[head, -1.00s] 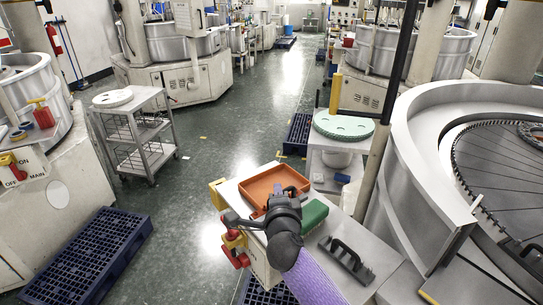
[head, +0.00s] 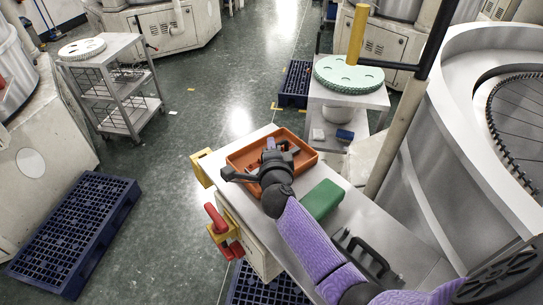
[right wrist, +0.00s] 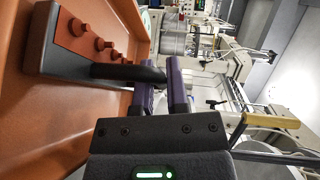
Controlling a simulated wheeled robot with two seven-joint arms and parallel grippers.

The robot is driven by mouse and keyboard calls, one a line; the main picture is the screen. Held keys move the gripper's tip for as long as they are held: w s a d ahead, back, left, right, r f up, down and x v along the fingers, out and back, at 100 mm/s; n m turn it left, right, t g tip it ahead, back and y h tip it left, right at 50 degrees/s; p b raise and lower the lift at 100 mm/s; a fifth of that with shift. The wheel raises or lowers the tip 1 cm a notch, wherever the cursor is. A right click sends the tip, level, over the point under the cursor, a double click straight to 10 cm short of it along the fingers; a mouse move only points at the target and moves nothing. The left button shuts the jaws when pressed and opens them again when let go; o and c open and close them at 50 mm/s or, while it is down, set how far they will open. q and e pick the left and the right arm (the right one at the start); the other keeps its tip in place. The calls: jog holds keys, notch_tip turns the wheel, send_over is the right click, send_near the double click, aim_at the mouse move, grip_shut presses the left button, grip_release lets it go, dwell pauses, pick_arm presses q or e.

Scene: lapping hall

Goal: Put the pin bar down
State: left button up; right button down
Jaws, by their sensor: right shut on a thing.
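My right gripper (head: 277,150) is over the orange tray (head: 236,157) on the grey bench top. In the right wrist view its two purple fingers (right wrist: 160,90) are shut on the black handle of the pin bar (right wrist: 72,45). The pin bar is a dark grey bar with a row of reddish pins on its face. It is at the tray, whose orange floor and wall (right wrist: 40,130) fill the left of that view. I cannot tell whether the bar touches the tray floor. In the head view my gripper partly hides the bar. My left gripper is not in view.
A green block (head: 322,199) lies right of the tray. A dark handled piece (head: 366,260) lies farther right on the bench, partly behind my arm. A red and yellow switch (head: 220,232) is on the bench's left side. A mint-green disc (head: 348,76) sits on a stand behind.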

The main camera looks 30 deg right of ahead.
jog(key=c, duration=1)
grip_release()
jog(key=shift+f, duration=0.15)
jog(key=o, duration=0.3)
jog(key=shift+o, duration=0.2)
jog(key=shift+s+a+r+p, duration=0.15)
jog(key=shift+s+r+p, duration=0.1)
jog(key=shift+p, duration=0.2)
jog(key=p+v, duration=0.2)
jog(key=v, duration=0.8)
jog(key=shift+s+a+f, duration=0.1)
jog(key=shift+s+a, duration=0.2)
jog(key=shift+s, duration=0.35)
